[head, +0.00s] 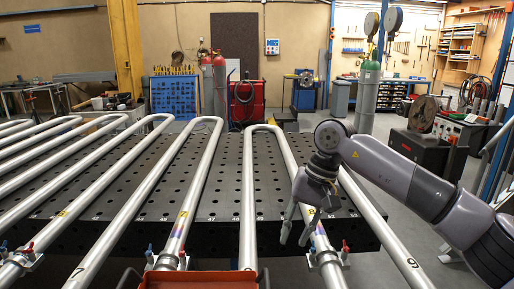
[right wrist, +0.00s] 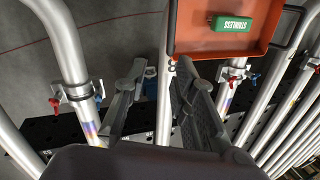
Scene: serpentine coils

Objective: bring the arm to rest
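My right arm (head: 395,175) reaches in from the right side of the head view, over the dark perforated table (head: 225,190). My right gripper (head: 295,238) points down above the silver coil tubes (head: 249,200), near the tube marked 8. Its fingers are apart with nothing held between them. In the right wrist view the open fingers (right wrist: 162,70) stand on either side of one tube, which passes behind them in the picture. I cannot tell how far above the tube they are. My left gripper does not show in either view.
An orange tray (head: 197,281) sits at the front; in the wrist view it holds a green box (right wrist: 233,22) marked STAINLESS. Clamps with red and blue handles (head: 329,256) grip the tubes. Gas cylinders (head: 367,97) and a dark machine (head: 418,150) stand behind my arm.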

